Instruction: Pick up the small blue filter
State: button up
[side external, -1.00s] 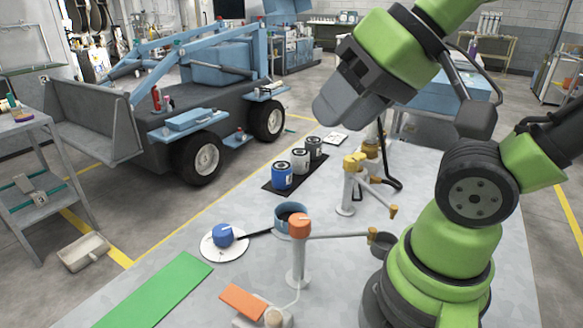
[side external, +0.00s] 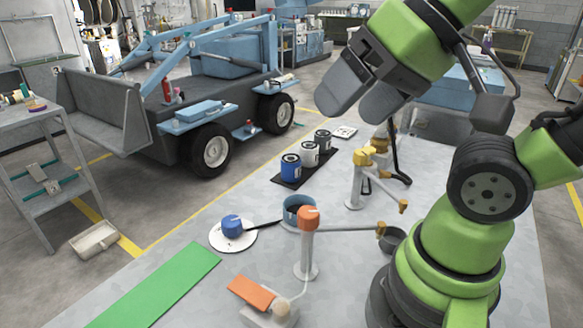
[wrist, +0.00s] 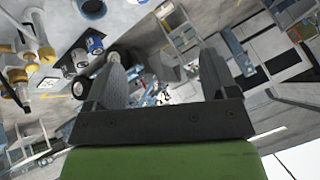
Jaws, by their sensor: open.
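The small blue filter (side external: 290,167) is a blue canister with a dark top. It stands upright on a black mat (side external: 283,182), at the near end of a row with a white canister (side external: 309,154) and a dark canister (side external: 323,141). The blue filter also shows at upper left in the wrist view (wrist: 95,44). My gripper (side external: 352,104) is open and empty. It is above and to the right of the row in the side view, apart from it, with its fingers pointing down to the left. Both fingers also show in the wrist view (wrist: 160,70).
Yellow-topped (side external: 360,178) and orange-topped (side external: 307,245) dispensers with side arms stand on the grey table. A blue open container (side external: 299,212), a blue knob-like piece (side external: 231,226) on a white disc, a green strip (side external: 160,291) and an orange pedal (side external: 252,292) lie nearer.

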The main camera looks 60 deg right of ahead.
jog(key=shift+o, duration=0.3)
jog(key=m+g+h, duration=0.4)
jog(key=h, duration=0.1)
send_over(291, 158)
jog(key=s, duration=0.1)
jog(key=f, duration=2.1)
jog(key=shift+s+a+f, duration=0.15)
jog(key=shift+a+f, duration=0.2)
jog(key=shift+a+x, duration=0.15)
jog(key=shift+x, duration=1.3)
jog(key=shift+a+x, duration=0.15)
jog(key=shift+x, duration=1.3)
jog(key=c, duration=1.1)
